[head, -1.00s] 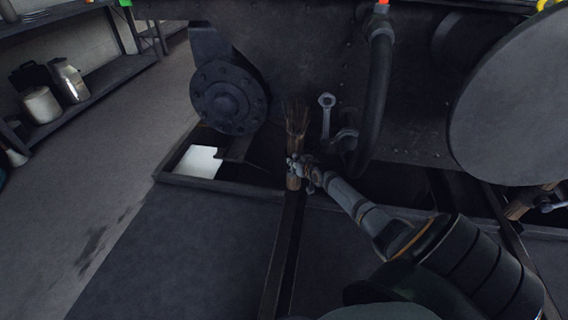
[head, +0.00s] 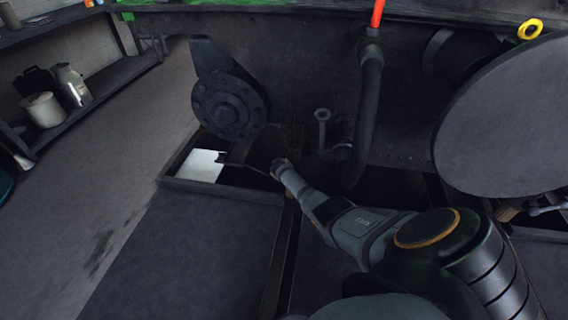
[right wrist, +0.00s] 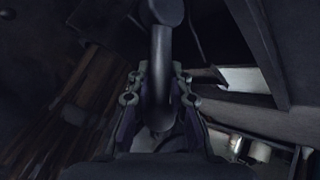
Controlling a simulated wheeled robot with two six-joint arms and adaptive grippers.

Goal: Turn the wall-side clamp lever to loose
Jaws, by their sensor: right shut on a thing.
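In the right wrist view, a grey round lever (right wrist: 160,50) with a thick rounded knob at its top stands between the fingers of my right gripper (right wrist: 158,88). The fingers are closed on it from both sides; it appears to be the wall-side clamp lever. My left gripper is not in view.
A wooden post (head: 294,132) stands close by; wood also shows in the wrist view (right wrist: 75,100). A hanging hose (head: 368,110), an upright ring-ended tool (head: 322,125) and a round flange (head: 229,103) are near. A white sheet (head: 200,165) lies in the pit. Floor at left is clear.

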